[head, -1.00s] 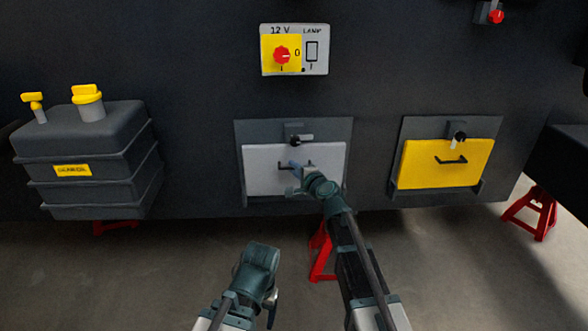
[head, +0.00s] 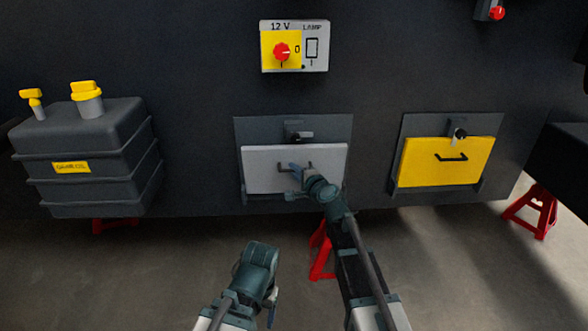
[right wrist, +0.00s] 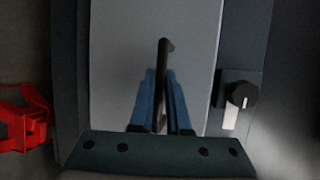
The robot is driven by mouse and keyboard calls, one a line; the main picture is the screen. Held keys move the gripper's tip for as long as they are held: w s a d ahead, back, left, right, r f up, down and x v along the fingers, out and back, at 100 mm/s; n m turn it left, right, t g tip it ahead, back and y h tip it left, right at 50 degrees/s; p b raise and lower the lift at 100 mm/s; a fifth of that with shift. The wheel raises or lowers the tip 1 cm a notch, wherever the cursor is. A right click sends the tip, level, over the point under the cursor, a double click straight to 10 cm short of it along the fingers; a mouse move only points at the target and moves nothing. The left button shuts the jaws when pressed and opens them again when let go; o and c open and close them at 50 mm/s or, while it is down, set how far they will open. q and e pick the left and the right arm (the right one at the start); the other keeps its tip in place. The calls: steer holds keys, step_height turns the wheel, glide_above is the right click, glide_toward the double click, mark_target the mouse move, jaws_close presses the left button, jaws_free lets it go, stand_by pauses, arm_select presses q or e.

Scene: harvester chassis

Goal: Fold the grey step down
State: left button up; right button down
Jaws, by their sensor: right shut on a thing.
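The grey step (head: 258,170) is a pale panel in a dark frame, low on the chassis wall. It stands nearly upright, its top edge leaning slightly out. My right gripper (head: 293,170) is shut on the step's dark bar handle; in the right wrist view the blue fingers (right wrist: 160,98) sit on both sides of the handle (right wrist: 163,60). The latch (head: 303,137) above the step has its pale lever turned sideways, to the right; it also shows in the right wrist view (right wrist: 236,100). My left gripper (head: 271,302) hangs low in front, away from the step; its fingers are mostly hidden.
A dark tank (head: 100,150) with yellow caps stands left. A switch panel (head: 318,47) is above. Red stands (head: 322,255) are below. The floor in front is clear.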

arm_select(q)
steer(key=shift+f+b, duration=2.2)
steer(key=shift+f, duration=0.15)
arm_select(e)
steer(key=s+f, duration=0.4)
steer(key=s, duration=0.1)
steer(key=shift+s+f, duration=0.25)
steer(key=shift+f, duration=0.1)
steer(key=c, duration=1.2)
jaws_free()
steer(key=shift+o, duration=0.2)
